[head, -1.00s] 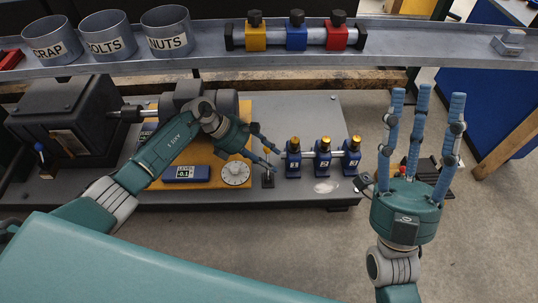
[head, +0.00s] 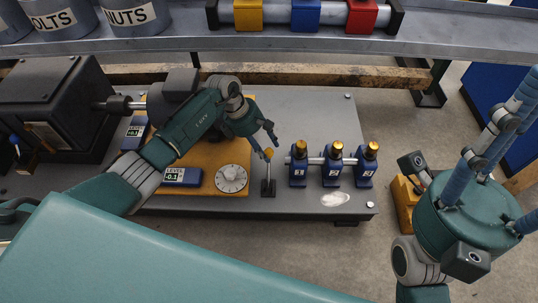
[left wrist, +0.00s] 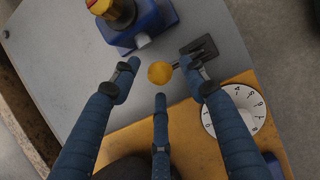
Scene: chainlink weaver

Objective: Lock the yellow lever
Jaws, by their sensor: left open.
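The yellow lever is a small round yellow knob (head: 268,153) on a short stalk above a dark base plate (head: 268,188), right of the white dial. My left gripper (head: 270,138) is open and empty, just behind the knob in the head view. In the left wrist view, the knob (left wrist: 160,72) shows between the tips of my left gripper's three spread fingers (left wrist: 160,80); no contact is visible. The dark base (left wrist: 199,50) is partly covered by a finger. My right gripper (head: 500,150) has its fingers spread, empty, at the right edge.
Several blue blocks with gold caps, numbered, stand right of the lever (head: 332,165). The dial (head: 232,178) and level display (head: 182,177) are close on its left. A shelf (head: 300,46) with labelled bins crosses the back. An orange object (head: 405,200) lies beside my right gripper.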

